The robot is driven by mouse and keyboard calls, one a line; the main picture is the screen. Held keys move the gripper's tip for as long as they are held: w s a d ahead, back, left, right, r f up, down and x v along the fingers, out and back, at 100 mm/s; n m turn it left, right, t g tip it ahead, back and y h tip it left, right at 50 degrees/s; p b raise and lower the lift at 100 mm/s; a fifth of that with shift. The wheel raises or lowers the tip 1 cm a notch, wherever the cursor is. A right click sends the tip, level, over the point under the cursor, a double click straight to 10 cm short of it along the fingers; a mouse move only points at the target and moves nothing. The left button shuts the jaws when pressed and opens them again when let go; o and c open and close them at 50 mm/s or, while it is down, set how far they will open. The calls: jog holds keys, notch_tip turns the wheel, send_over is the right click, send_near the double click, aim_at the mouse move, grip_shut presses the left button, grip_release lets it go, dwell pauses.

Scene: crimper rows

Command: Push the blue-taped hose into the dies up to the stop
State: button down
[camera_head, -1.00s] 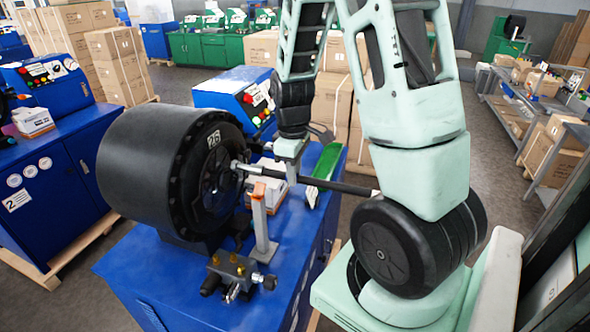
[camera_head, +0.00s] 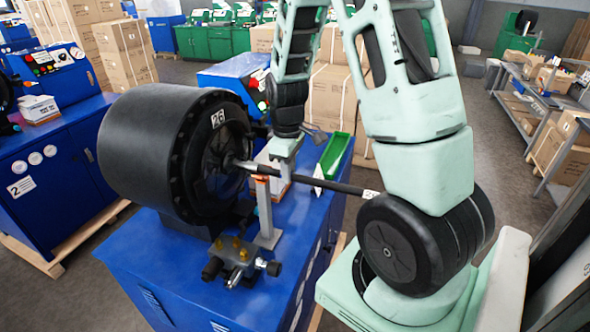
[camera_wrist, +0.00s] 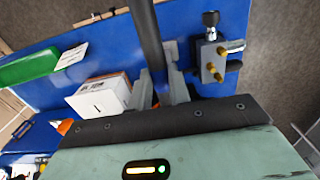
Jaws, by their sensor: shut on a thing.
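The black hose (camera_head: 335,186) runs roughly level from the right into the dark die opening of the crimper's black drum (camera_head: 150,145), which is marked 26. Its left end lies within the opening, so I cannot see the tip or the stop. My gripper (camera_head: 285,172) is shut around the hose, a short way right of the drum face. In the wrist view the hose (camera_wrist: 147,40) passes between the grey fingers (camera_wrist: 158,92). A small white label (camera_head: 370,194) sits near the hose's right end. I see no blue tape.
An upright post with an orange top (camera_head: 265,210) stands just below the hose, close to the drum. A valve block with brass fittings (camera_head: 238,257) is in front of it. A white box (camera_head: 270,160) and a green tray (camera_head: 335,155) stand behind on the blue bench (camera_head: 170,268).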

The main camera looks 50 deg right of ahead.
aim_at(273, 169)
jog(key=shift+w+a+f, duration=0.1)
jog(key=shift+w+a, duration=0.15)
jog(key=shift+w, duration=0.4)
jog(key=shift+w+a, duration=0.25)
jog(key=shift+w, duration=0.45)
jog(key=shift+w+a+f, duration=0.1)
jog(key=shift+w+a, duration=0.15)
jog(key=shift+w, duration=0.4)
jog(key=shift+f, duration=0.35)
grip_release()
jog(key=shift+r, duration=0.1)
jog(key=shift+r+p, duration=2.7)
jog(key=shift+r, duration=0.75)
